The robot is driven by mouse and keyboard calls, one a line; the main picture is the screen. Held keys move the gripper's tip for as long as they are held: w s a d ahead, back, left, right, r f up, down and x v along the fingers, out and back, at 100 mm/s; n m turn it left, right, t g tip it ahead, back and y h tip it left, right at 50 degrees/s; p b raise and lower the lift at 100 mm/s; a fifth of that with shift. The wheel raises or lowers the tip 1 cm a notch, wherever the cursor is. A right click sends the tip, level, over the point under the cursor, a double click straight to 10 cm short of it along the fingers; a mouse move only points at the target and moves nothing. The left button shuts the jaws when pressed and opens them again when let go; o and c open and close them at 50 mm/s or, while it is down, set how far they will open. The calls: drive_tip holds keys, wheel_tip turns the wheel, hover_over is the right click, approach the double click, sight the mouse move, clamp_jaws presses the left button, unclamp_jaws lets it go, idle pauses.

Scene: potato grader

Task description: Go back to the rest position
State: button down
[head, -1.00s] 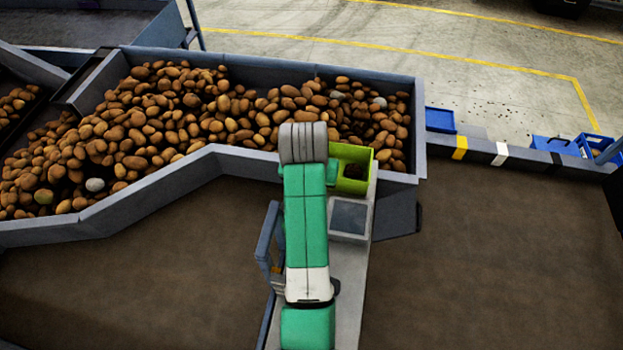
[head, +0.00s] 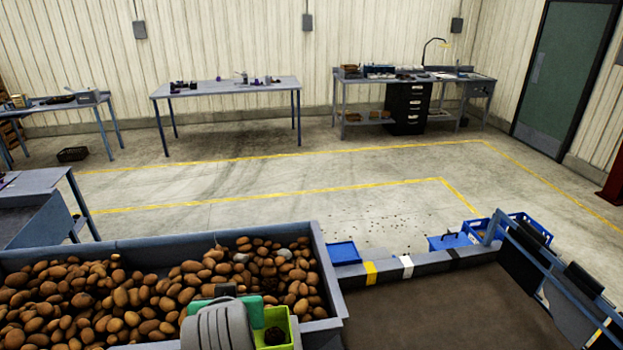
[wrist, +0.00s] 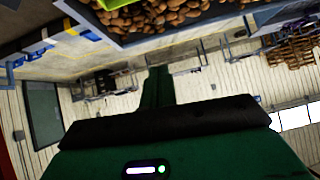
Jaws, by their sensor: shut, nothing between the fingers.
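My gripper (wrist: 157,88) shows in the wrist view as a dark green narrow part beyond a wide green body with a black edge and a small lit strip. It is shut and empty, with open space around it. In the head view only a grey ribbed part of my arm and a bit of green show at the bottom, over the edge of the potato bin (head: 165,243). The gripper itself is not visible there. The bin is full of brown potatoes (head: 130,300), which also show at the top of the wrist view (wrist: 150,15).
A lime-green box (head: 290,330) with a dark item inside stands beside my arm. A blue tray (head: 343,253) and blue crates (head: 520,228) lie to the right. Workbenches (head: 225,88) stand along the far wall. The floor between is open.

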drive_tip(key=s+d+r+t, duration=0.1)
drive_tip(key=d+r+t, duration=0.2)
drive_tip(key=r, duration=0.5)
drive_tip(key=s+d+r+t, duration=0.2)
drive_tip(key=r+t, duration=0.1)
drive_tip(key=r, duration=0.4)
drive_tip(key=s+d+r+t+h, duration=0.1)
drive_tip(key=s+d+r+t, duration=0.2)
drive_tip(key=s+r, duration=0.2)
drive_tip(key=s+d+r+m+t+p, duration=0.1)
drive_tip(key=s+d+r+t, duration=0.2)
drive_tip(key=s+r, duration=0.3)
drive_tip(key=s+d+r+m+t+h, duration=0.1)
drive_tip(key=s+d+r+t, duration=0.2)
drive_tip(key=r, duration=0.7)
drive_tip(key=s+d, duration=0.1)
drive_tip(key=s, duration=0.1)
drive_tip(key=shift+s+d+h, duration=0.25)
drive_tip(key=shift+s+h, duration=0.05)
drive_tip(key=shift+s, duration=0.1)
